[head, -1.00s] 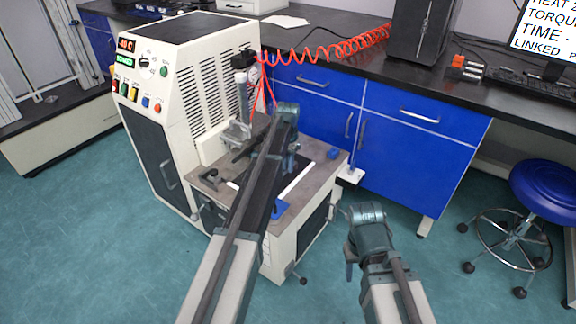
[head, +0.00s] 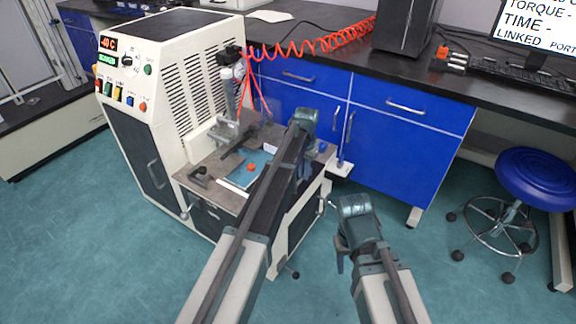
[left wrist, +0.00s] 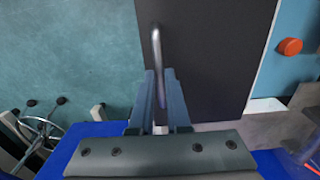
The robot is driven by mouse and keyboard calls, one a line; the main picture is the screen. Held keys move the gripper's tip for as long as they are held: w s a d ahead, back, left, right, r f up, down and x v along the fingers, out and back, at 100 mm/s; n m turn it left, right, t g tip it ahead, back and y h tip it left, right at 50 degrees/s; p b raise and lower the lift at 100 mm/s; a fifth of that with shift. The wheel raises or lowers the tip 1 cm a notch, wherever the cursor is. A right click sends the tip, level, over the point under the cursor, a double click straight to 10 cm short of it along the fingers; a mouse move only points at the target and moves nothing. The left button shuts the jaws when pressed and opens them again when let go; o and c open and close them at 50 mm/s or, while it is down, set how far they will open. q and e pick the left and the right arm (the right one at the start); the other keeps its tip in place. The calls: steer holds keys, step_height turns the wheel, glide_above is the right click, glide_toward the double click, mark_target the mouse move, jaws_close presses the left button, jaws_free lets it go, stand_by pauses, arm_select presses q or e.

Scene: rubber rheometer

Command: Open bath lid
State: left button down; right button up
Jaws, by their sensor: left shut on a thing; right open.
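The bath lid (left wrist: 210,55) is a dark flat panel in the left wrist view, with a curved metal handle (left wrist: 156,45) near its left edge. My left gripper (left wrist: 164,100) is shut on that handle. A light blue bath area (left wrist: 275,75) with a round orange-red piece (left wrist: 290,46) lies uncovered beside the lid; it also shows on the machine top in the head view (head: 240,172). In the head view my left arm hides most of the lid and the gripper's fingers. My right gripper (head: 339,236) is open and empty, to the right of the machine.
The cream machine (head: 160,70) has a control panel and a gauge column (head: 230,95) behind the bath. A red coiled hose (head: 320,45) runs to the bench. Blue cabinets (head: 400,140) stand behind, and a blue stool (head: 540,175) is at right. The floor between is clear.

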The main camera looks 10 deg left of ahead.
arm_select(q)
steer(key=shift+s+d, duration=0.3)
steer(key=shift+d, duration=0.55)
steer(key=shift+s+d, duration=0.3)
steer(key=shift+d, duration=0.5)
steer(key=shift+s+d, duration=0.3)
steer(key=shift+d, duration=0.55)
steer(key=c, duration=0.9)
jaws_free()
steer(key=shift+r, duration=0.15)
step_height(320, 180, up, 14)
steer(key=p, duration=1.3)
steer(key=shift+f+p, duration=0.25)
steer(key=shift+p, duration=0.15)
